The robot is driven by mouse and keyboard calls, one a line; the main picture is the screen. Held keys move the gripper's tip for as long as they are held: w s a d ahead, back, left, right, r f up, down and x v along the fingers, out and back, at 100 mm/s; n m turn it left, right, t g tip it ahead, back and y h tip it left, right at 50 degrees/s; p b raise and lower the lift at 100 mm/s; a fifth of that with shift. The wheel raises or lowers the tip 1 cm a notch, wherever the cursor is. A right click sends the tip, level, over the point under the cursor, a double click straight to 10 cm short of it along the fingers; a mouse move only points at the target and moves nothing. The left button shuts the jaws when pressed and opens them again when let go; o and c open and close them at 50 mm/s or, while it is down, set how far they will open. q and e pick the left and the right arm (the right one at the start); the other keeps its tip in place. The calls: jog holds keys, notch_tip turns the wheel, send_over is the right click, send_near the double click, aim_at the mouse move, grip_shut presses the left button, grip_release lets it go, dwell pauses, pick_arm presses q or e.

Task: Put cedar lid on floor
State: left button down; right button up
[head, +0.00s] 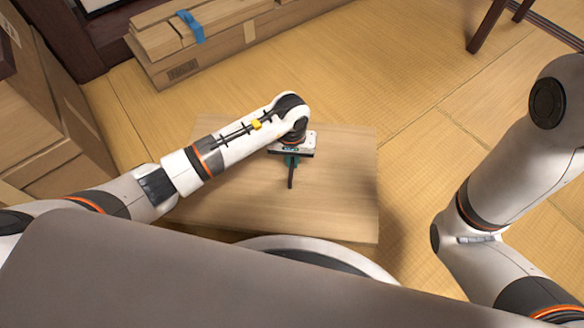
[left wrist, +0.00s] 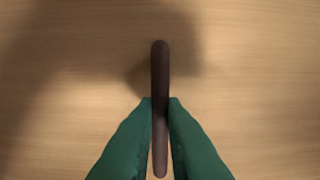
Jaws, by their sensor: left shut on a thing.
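The cedar lid (head: 225,190) looks to be the broad, pale wooden panel in the middle of the head view, below my left forearm. A dark brown bar, which looks like its handle, stands out over the wood; in the left wrist view the bar (left wrist: 160,65) runs up the middle. My left gripper (head: 291,163) points down over the panel, and its green fingers are shut on the bar from both sides. I cannot tell whether the panel is raised or resting on something. My right gripper is out of the head view; only that arm shows at the right.
Cardboard boxes (head: 50,125) stand at the left. A long carton (head: 225,50) with a blue strip lies at the back. Dark furniture legs (head: 487,25) stand at the back right. The tatami floor (head: 400,70) is clear behind and right of the panel.

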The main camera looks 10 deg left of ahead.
pick_arm(q)
notch_tip(320, 180, down, 3)
jog(key=shift+r+b, duration=0.1)
jog(key=shift+b, duration=0.7)
jog(key=c, duration=1.5)
grip_release()
notch_tip(320, 180, up, 12)
jog(key=p, duration=0.7)
jog(key=shift+p, duration=0.35)
